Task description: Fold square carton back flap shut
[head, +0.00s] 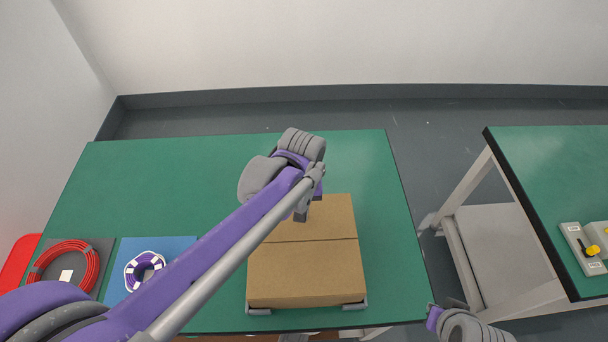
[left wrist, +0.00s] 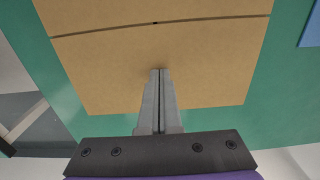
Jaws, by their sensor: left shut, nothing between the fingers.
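The square brown carton (head: 305,280) stands on the green table with its top covered by two flaps. The back flap (head: 335,215) lies about flat, and a thin dark seam separates it from the front flap. The back flap also shows in the left wrist view (left wrist: 110,80), with the seam beyond the fingertips. My left gripper (head: 302,214) is shut and empty over the back flap near its rear edge. Its fingers (left wrist: 157,72) point down at the flap; I cannot tell whether they touch it. Part of my right arm shows at bottom right, its fingers out of sight.
Grey brackets (head: 355,305) show at the carton's front corners. A red cable coil (head: 88,272) and a white-and-purple coil (head: 130,272) lie on mats at left. A second green table (head: 550,165) with a switch box (head: 575,240) stands right. The table behind the carton is clear.

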